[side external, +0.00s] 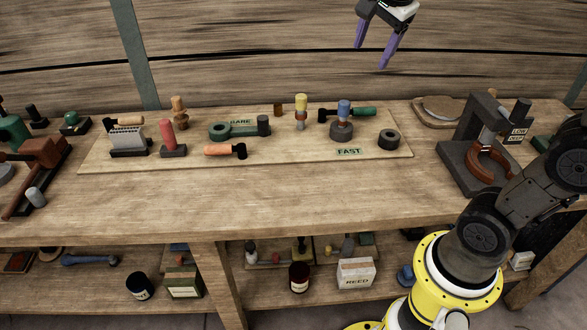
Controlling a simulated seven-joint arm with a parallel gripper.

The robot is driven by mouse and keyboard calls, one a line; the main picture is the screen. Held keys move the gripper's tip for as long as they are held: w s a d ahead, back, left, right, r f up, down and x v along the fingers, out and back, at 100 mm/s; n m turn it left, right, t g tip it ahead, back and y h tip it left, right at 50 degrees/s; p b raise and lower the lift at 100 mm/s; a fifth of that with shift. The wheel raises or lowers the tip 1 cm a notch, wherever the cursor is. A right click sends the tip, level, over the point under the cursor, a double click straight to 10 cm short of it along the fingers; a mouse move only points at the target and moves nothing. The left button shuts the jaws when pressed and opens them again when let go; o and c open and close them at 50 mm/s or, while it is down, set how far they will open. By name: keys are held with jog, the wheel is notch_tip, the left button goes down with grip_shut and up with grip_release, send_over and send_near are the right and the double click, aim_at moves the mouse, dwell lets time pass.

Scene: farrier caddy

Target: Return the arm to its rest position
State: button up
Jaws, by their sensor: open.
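My gripper (376,45) is at the top of the side external view, right of the middle. Its two purple fingers are spread apart, with nothing between them.
A dark stand with a brown horseshoe-like part (487,165) is at right. The bench's front strip is clear.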

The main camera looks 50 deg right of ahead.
jog(key=s+a+f+n+t+y, duration=0.1)
jog(key=s+a+f+n, duration=0.3)
jog(key=s+n, duration=0.3)
jog(key=s+a+f+n+y, duration=0.2)
jog(key=s+a+f+n, duration=0.3)
jog(key=n, duration=0.7)
jog(key=s+f, duration=0.1)
jog(key=s, duration=0.1)
jog(key=shift+s+a+f+t, duration=0.15)
jog(key=shift+s+f+t, duration=0.15)
jog(key=shift+s+t, duration=0.1)
